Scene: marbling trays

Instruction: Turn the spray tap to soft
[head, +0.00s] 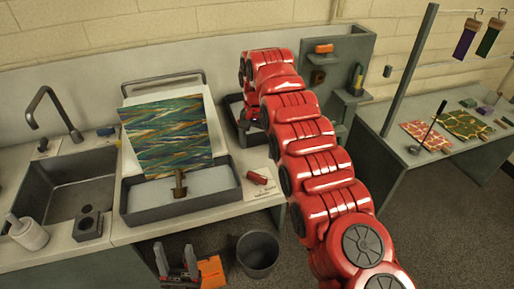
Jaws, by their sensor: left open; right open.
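A small red handle (257,177) lies on the counter right of the front tray, above a pale label whose lettering is too small to read. I take it to be the spray tap; its setting cannot be read. My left gripper (178,258) is open and empty at the bottom left, low in front of the counter and well apart from the handle. My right arm reaches up across the middle of the view. Its gripper (250,114) is at the far end over the back of the counter, mostly hidden by the arm, and apart from the red handle.
A marbled sheet (168,136) hangs on a board over a grey tray (170,213). A sink (65,188) with a tall faucet (55,110) is at left. A white bottle (27,233) stands at its front. A bucket (258,254) is on the floor. Another table (400,165) is at right.

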